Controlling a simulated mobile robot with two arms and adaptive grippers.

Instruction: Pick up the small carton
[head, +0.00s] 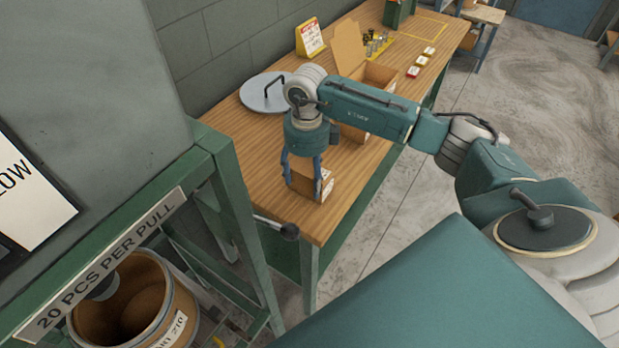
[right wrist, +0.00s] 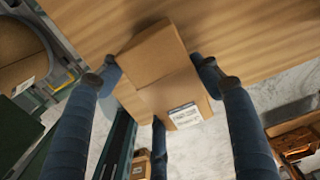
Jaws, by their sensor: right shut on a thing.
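The small carton (head: 308,186) is a brown cardboard box near the front end of the wooden bench in the head view. My right gripper (head: 303,172) comes down over it from above, with its blue fingers on both sides of the box. In the right wrist view the carton (right wrist: 165,75) shows its taped-style flaps and a white label, between the fingertips of my right gripper (right wrist: 160,76). The gripper is shut on it. I cannot tell whether the carton's base touches the bench. My left gripper is not in view.
The wooden bench (head: 232,150) also bears a round grey lid (head: 265,93), an open larger carton (head: 380,76), a yellow sign (head: 309,38) and small red-and-white boxes (head: 413,72). A green frame with a sign (head: 110,262) and a barrel (head: 140,305) stand at the left.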

